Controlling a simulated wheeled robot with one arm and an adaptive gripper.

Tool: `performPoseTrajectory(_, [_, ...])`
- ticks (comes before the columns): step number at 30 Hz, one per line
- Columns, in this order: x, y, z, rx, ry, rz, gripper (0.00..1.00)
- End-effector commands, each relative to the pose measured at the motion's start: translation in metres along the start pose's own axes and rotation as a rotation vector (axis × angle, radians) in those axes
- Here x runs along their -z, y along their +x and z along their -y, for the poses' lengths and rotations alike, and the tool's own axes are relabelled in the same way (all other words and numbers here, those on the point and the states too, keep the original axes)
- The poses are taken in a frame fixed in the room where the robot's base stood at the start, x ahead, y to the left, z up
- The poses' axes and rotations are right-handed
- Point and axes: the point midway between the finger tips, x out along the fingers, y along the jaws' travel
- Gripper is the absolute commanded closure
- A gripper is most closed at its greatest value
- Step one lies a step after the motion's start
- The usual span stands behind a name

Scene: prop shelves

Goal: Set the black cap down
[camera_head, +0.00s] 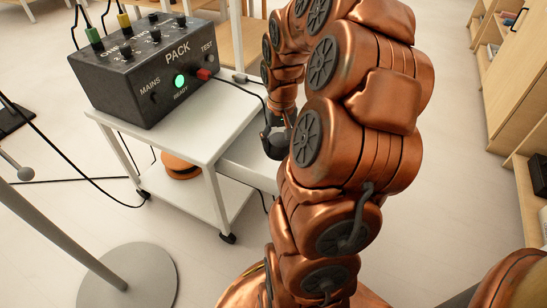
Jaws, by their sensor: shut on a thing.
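My gripper (275,138) is dark and sits beside the white cart's right side, partly hidden behind my copper-coloured arm. It is shut on a small dark thing, taken to be the black cap. The cap's outline cannot be told apart from the dark fingers in this view, and the arm hides part of that spot. The white cart (200,125) stands just left of the gripper. Whether the gripper touches a surface cannot be told.
A dark box marked PACK (148,68) stands on the cart, with a lit green light and several plugs and cables. A round-based stand (130,285) is at lower left. Wooden shelves (515,75) line the right. Pale floor is open between cart and shelves.

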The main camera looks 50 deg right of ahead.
Motion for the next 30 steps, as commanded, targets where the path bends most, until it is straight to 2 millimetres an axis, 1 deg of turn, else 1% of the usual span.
performPoseTrajectory(1, [-0.001,0.013,0.0,0.001,-0.001,0.004,0.69])
performPoseTrajectory(4, [-0.002,0.03,0.0,0.001,0.0,0.006,0.69])
performPoseTrajectory(6, [-0.001,0.037,0.0,0.0,0.0,0.003,0.69])
performPoseTrajectory(11, [0.0,0.048,-0.001,0.0,0.001,0.0,0.69])
performPoseTrajectory(15, [-0.001,0.067,0.0,0.0,0.001,0.005,0.69])
performPoseTrajectory(18, [-0.001,0.077,0.0,0.0,0.0,0.004,0.69])
performPoseTrajectory(26, [0.0,0.077,0.0,0.0,0.0,0.001,0.69])
performPoseTrajectory(30, [0.0,0.08,0.0,0.0,0.0,0.001,0.69])
